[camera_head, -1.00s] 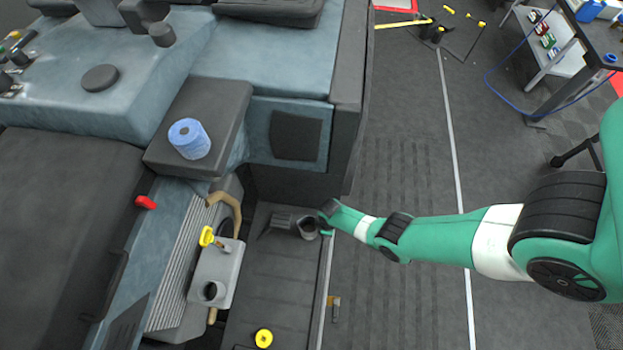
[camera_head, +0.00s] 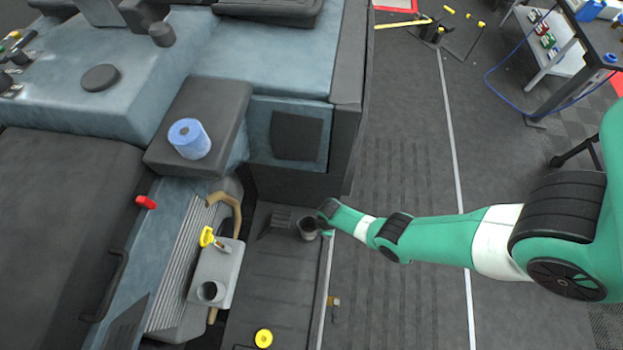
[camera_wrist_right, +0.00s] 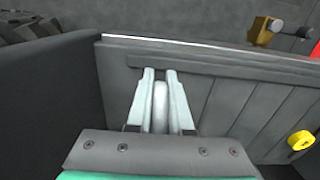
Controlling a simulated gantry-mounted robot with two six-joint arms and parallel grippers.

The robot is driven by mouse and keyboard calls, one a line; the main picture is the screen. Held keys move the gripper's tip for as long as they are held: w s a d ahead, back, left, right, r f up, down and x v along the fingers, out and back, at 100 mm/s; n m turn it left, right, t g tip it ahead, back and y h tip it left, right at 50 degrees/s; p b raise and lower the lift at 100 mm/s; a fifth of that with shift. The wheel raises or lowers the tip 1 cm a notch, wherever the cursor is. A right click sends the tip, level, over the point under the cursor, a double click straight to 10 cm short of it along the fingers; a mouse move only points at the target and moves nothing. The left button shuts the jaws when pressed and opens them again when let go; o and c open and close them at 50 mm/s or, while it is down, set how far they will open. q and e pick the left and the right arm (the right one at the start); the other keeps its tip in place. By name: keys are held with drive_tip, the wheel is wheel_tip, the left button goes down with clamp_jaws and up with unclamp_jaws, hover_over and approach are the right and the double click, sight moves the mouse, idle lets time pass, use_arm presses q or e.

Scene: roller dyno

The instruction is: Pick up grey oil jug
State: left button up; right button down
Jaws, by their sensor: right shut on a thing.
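In the right wrist view the two pale fingers of my right gripper (camera_wrist_right: 160,90) are closed on a narrow light grey piece (camera_wrist_right: 160,108), which looks like part of the jug. Most of the jug is hidden in this view. I cannot tell whether the jug touches the floor. My left gripper is not in view.
A blue roll (camera_head: 189,139) stands on the step. The floor panel's raised edge (camera_head: 326,270) runs along the right.

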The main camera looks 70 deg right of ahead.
drive_tip(key=shift+r, duration=0.15)
idle(0.5)
drive_tip(key=shift+r+p, duration=0.95)
drive_tip(key=shift+p, duration=0.15)
drive_tip(key=s+a+r+p, duration=0.7)
drive_tip(key=a+r+p, duration=0.3)
drive_tip(key=a+p, duration=0.2)
drive_tip(key=shift+r, duration=0.4)
drive_tip(key=shift+s, duration=0.1)
